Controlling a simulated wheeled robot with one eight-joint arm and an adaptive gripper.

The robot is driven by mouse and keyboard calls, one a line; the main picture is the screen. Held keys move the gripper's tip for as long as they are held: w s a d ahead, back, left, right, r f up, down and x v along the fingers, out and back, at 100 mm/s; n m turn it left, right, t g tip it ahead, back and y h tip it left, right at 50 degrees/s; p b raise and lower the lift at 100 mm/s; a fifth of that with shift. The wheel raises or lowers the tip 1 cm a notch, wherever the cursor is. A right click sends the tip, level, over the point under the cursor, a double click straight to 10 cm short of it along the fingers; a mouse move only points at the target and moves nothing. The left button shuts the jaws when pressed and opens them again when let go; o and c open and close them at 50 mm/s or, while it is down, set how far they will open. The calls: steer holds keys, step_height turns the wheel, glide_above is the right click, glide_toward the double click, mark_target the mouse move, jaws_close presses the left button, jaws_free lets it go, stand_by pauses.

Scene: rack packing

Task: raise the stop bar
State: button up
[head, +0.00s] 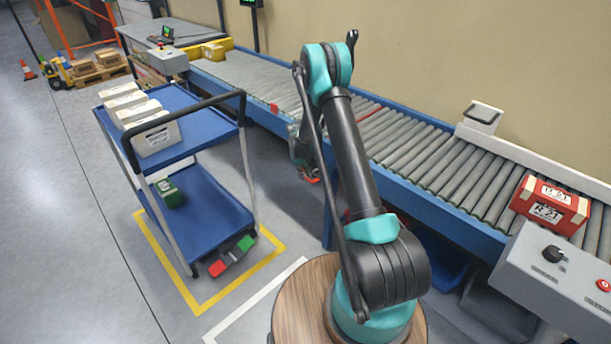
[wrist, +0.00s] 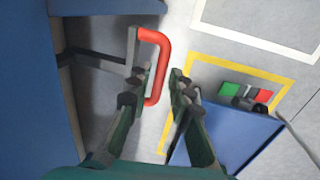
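A red U-shaped handle (wrist: 164,62) shows in the wrist view, beside the blue conveyor frame. My gripper (wrist: 162,76) is open, with its fingers on either side of the handle's long grip; contact cannot be told. In the head view my gripper is mostly hidden behind my arm, at the conveyor's near side, with a bit of red just below it. A thin red bar (head: 372,116) lies across the rollers behind my arm; its height above them is hard to tell.
A blue cart (head: 208,196) with white boxes (head: 158,137) and a green box (head: 169,192) stands at left. A control panel (head: 556,281) is at lower right.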

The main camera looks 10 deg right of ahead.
steer(key=shift+f, duration=0.2)
jaws_close()
steer(key=shift+r, duration=0.15)
step_height(320, 180, up, 6)
steer(key=shift+r, duration=0.1)
stand_by(0.4)
steer(key=shift+c, duration=1.7)
jaws_free()
